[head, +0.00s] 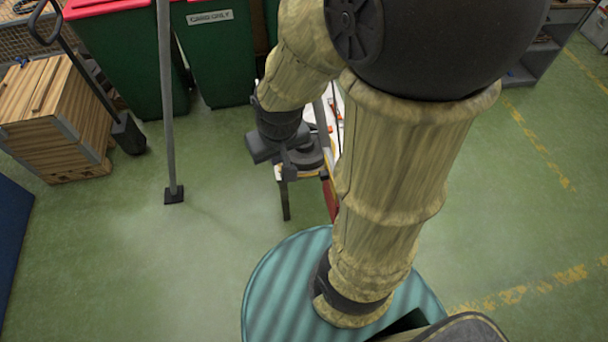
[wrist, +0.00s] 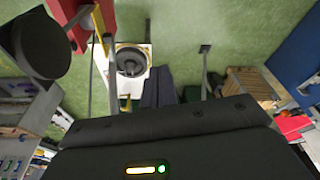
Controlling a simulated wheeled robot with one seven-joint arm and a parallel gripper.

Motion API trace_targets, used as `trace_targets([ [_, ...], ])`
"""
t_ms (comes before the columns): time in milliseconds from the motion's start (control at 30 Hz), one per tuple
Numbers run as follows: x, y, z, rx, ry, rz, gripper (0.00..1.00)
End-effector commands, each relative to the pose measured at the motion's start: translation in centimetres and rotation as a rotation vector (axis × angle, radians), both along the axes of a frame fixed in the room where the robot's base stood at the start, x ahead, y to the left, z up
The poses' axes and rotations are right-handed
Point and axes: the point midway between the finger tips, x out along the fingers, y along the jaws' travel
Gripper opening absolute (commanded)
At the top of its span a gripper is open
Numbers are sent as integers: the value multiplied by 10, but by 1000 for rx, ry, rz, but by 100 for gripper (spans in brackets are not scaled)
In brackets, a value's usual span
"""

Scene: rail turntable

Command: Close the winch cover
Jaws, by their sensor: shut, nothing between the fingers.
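A dark round winch-like part (wrist: 130,62) sits on a small white-topped stand (wrist: 135,85) with yellow edges in the wrist view. In the head view the dark round part (head: 307,154) is partly hidden by my arm. I cannot make out a separate winch cover or its angle. My gripper (head: 287,168) is at the left side of the stand, close to the round part; contact cannot be told. In the wrist view its dark fingers (wrist: 158,86) are together and empty, to the right of the round part.
A grey post (head: 168,100) stands on the floor at left. Green bins (head: 215,55) stand behind, and a wooden crate (head: 55,115) is at far left.

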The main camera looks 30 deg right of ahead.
Motion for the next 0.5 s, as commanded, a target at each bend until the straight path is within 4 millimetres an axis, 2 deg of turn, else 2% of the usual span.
trace_targets([
  [300, 2, 1, -3, -5, 11, 16, 0],
  [367, 4, 2, -8, -14, 29, 41, 0],
  [500, 13, 5, -31, -59, 119, 164, 0],
])
